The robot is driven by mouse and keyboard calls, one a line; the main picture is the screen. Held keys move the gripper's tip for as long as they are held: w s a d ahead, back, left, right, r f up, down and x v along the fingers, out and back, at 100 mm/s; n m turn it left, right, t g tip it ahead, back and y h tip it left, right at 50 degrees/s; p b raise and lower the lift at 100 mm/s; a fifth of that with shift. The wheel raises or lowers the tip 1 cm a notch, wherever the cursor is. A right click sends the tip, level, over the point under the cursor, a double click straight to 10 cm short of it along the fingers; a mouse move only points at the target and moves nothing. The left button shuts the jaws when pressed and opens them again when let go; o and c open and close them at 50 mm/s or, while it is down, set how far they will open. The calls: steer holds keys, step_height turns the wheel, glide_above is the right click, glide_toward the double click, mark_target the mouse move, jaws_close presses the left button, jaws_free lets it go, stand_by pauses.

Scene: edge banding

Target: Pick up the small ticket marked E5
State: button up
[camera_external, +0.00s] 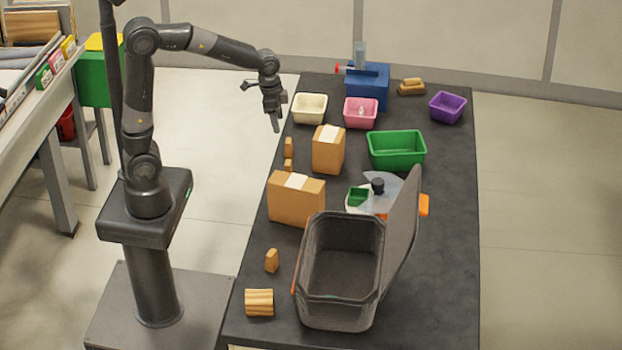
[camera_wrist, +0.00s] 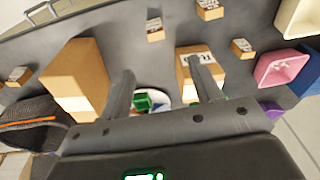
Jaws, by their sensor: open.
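I cannot make out a ticket that clearly reads E5. Several small wooden blocks carry pale labels with dark marks in the wrist view: one near the top middle (camera_wrist: 154,30), one at the top (camera_wrist: 209,9), one at the right (camera_wrist: 242,48) and one at the far left (camera_wrist: 18,76). Their marks are too small to read. A cardboard box (camera_wrist: 186,90) has a white label with dark marks, partly covered by a finger. My gripper (camera_external: 276,129) hangs above the table's left edge, empty. In the wrist view my gripper (camera_wrist: 163,80) has its fingers spread apart.
Two cardboard boxes (camera_external: 328,153) (camera_external: 296,205) stand on the dark table (camera_external: 450,200). A grey open bin (camera_external: 340,300) is at the front. Green (camera_external: 397,163), pink (camera_external: 361,122), cream (camera_external: 309,117) and purple (camera_external: 448,117) trays sit farther back.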

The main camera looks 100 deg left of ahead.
steer(key=g, duration=0.1)
glide_above(287, 140)
steer(key=shift+h, duration=0.3)
steer(key=f, duration=0.8)
steer(key=shift+d+f, duration=0.2)
steer(key=shift+f, duration=0.2)
step_height(287, 140, down, 5)
steer(key=shift+a+r, duration=0.1)
steer(key=shift+r, duration=0.1)
steer(key=shift+w+f, duration=0.1)
steer(key=shift+f, duration=2.95)
steer(key=shift+c, duration=0.2)
steer(key=c, duration=1)
steer(key=shift+r, duration=0.15)
